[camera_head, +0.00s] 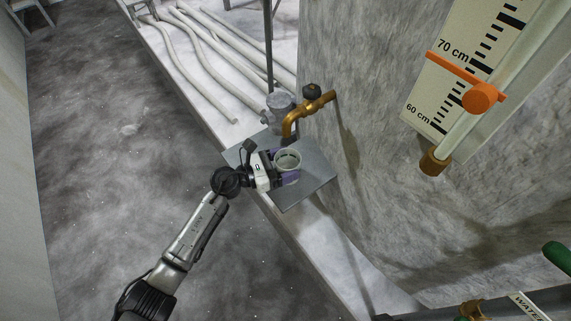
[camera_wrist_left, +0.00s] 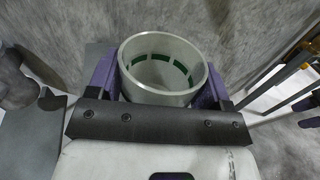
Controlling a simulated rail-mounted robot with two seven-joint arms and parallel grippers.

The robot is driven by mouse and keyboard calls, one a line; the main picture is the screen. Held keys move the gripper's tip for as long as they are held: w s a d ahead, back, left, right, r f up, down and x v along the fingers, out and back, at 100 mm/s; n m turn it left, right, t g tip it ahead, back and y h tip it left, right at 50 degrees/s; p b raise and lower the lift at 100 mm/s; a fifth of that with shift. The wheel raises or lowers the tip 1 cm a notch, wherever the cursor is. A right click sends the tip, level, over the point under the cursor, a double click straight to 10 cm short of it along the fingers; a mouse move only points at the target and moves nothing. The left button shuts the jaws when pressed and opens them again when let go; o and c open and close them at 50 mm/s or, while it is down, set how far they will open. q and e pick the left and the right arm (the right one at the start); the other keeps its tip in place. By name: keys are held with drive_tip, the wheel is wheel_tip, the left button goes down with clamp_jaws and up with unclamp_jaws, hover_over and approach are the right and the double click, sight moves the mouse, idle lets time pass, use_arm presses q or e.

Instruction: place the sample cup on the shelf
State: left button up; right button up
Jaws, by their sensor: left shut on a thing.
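The sample cup (camera_head: 288,160) is a pale, round, open-topped cup with a green band inside. My left gripper (camera_head: 279,168) is shut on it, with a purple finger on each side. In the left wrist view the cup (camera_wrist_left: 163,66) sits upright between the fingers (camera_wrist_left: 162,88), and its inside looks empty. The grey shelf (camera_head: 308,191) is a flat plate against the tank wall, and the cup is over it in the head view. I cannot tell whether the cup's base touches the shelf. My right gripper is not in view.
A brass tap (camera_head: 308,112) juts from the tank (camera_head: 370,170) just behind the cup. A level gauge with an orange pointer (camera_head: 480,97) is at upper right. Bare shelf shows right of the cup.

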use_arm(q)
drive_tip(key=shift+f, duration=0.1)
drive_tip(key=shift+f, duration=0.15)
drive_tip(key=o, duration=1)
drive_tip(key=shift+r, duration=0.35)
drive_tip(key=v, duration=1.2)
drive_tip(key=shift+a+f, duration=0.1)
drive_tip(key=shift+f, duration=0.05)
